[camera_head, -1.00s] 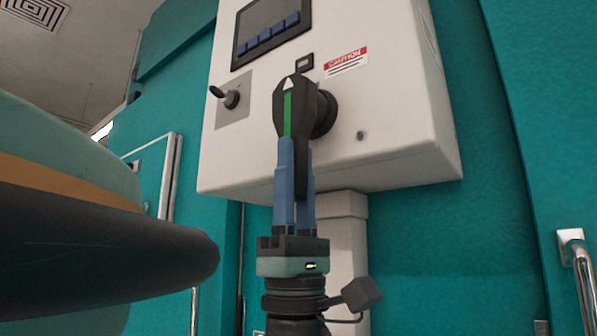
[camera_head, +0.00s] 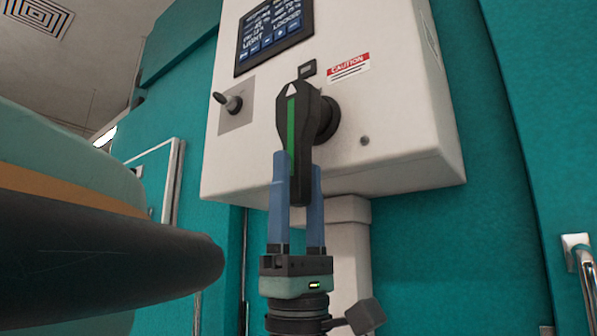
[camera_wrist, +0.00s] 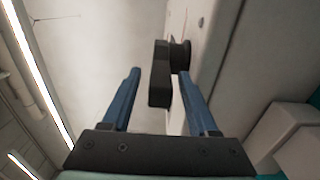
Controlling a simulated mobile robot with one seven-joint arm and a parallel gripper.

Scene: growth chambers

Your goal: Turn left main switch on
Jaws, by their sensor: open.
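The main switch (camera_head: 302,125) is a black rotary handle with a green stripe and a white arrow tip, on the front of a white control box (camera_head: 410,150). The handle stands upright, arrow up. The display (camera_head: 273,32) above it is lit with white text and blue buttons. My gripper (camera_head: 297,160) is open, its blue fingers pointing up on either side of the handle's lower end. In the wrist view the handle (camera_wrist: 160,82) lies between and ahead of the fingertips (camera_wrist: 158,76), with a gap on each side.
A small toggle key switch (camera_head: 234,103) sits left of the handle. A red-and-white caution label (camera_head: 348,66) is to its upper right. Teal chamber walls (camera_head: 460,260) surround the box, with a metal door handle (camera_head: 580,260) at the right.

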